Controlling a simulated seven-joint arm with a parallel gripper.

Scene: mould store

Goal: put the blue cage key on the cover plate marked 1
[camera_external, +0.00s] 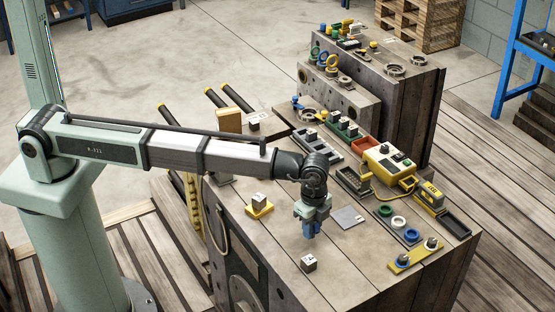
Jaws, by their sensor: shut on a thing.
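My gripper (312,222) points down over the near half of the large mould block, shut on a blue piece (311,231). The piece looks like the blue cage key, but its shape is small and partly hidden by the fingers. It appears to be above the block's top; I cannot tell how high. A flat grey plate (349,217) lies on the block just right of my gripper. A mark shows near its right edge but is too small to read, so I cannot tell if it is the cover plate marked 1.
A marked cube (309,264) lies in front of my gripper. A yellow plate (260,210) bearing a cube is to the left. Coloured rings (399,223), a yellow plate with knobs (415,254) and a yellow control box (388,165) are to the right. Taller mould blocks stand behind.

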